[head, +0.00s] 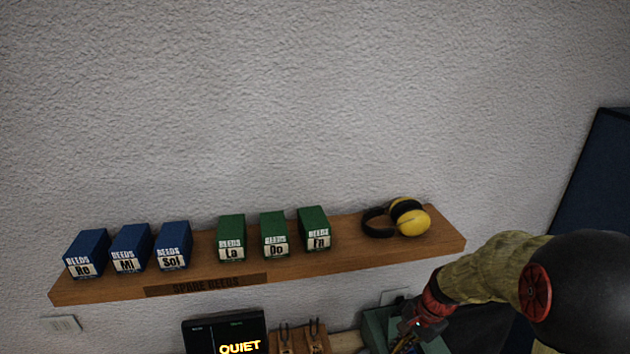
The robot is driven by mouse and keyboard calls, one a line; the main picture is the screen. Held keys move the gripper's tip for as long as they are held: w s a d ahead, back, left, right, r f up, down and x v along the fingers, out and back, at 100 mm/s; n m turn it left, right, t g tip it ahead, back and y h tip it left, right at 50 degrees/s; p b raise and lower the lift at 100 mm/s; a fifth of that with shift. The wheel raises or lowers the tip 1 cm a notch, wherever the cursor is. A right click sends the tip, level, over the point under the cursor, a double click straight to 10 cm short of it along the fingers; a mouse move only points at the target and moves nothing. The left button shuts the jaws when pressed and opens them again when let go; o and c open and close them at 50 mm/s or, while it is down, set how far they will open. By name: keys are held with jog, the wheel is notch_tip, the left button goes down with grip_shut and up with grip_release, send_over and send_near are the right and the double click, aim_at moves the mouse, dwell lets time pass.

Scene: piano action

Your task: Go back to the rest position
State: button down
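My arm comes in from the right edge and reaches down to the left, below the right end of the wooden shelf. My gripper (408,338) is at the bottom edge of the head view, in front of a dark green container (374,326). Its fingers are small, dark and partly cut off by the frame, so I cannot tell whether they are open or shut, or whether they hold anything.
A wooden shelf (345,250) on the wall carries three blue boxes (130,246), three green boxes (274,232) and yellow earmuffs (408,216). Below stand a lit "QUIET" sign (238,347) and a wooden rack (299,340). A dark blue panel (600,175) stands right.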

jog(key=s+a+f+n+t+h+b, duration=0.1)
jog(key=s+n+b, duration=0.4)
jog(key=s+b, duration=0.6)
jog(key=s+a+f+n+t+h+b, duration=0.1)
jog(key=s+a+f+n+t+b, duration=0.1)
jog(key=s+n+b, duration=0.4)
jog(key=s+f+t+b, duration=0.1)
jog(key=s+b, duration=0.4)
jog(key=b, duration=0.5)
jog(key=shift+f+t+h, duration=0.3)
jog(key=shift+f, duration=0.4)
jog(key=shift+s+a, duration=0.1)
